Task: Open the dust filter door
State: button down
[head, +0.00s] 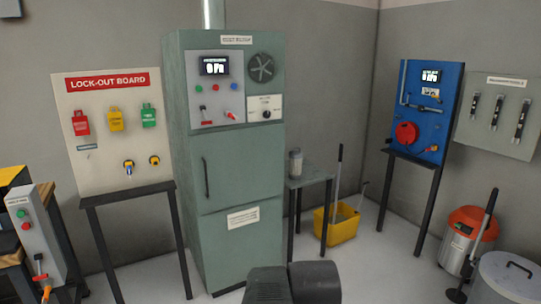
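The dust filter is a tall green cabinet (264,222) in the middle of the head view. Its door (240,165) is the flat green panel at mid height and looks shut, flush with the front. A dark vertical handle (206,178) is near the door's left edge. Above the door is a control panel (215,88) with a display reading about 0 Pa, buttons and small levers. Dark rounded parts of my arm show at the bottom centre, below the cabinet. My gripper's fingers do not show.
A lock-out board (105,170) on a dark stand is left of the cabinet. A small table (311,181) with a jar and a yellow mop bucket (336,228) stand to its right. A blue panel (432,90) and an orange-topped bin (466,240) are further right. Floor before the cabinet looks clear.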

aim_at(232, 168)
jog(key=i+j+z, duration=0.2)
jog(key=i+j, duration=0.75)
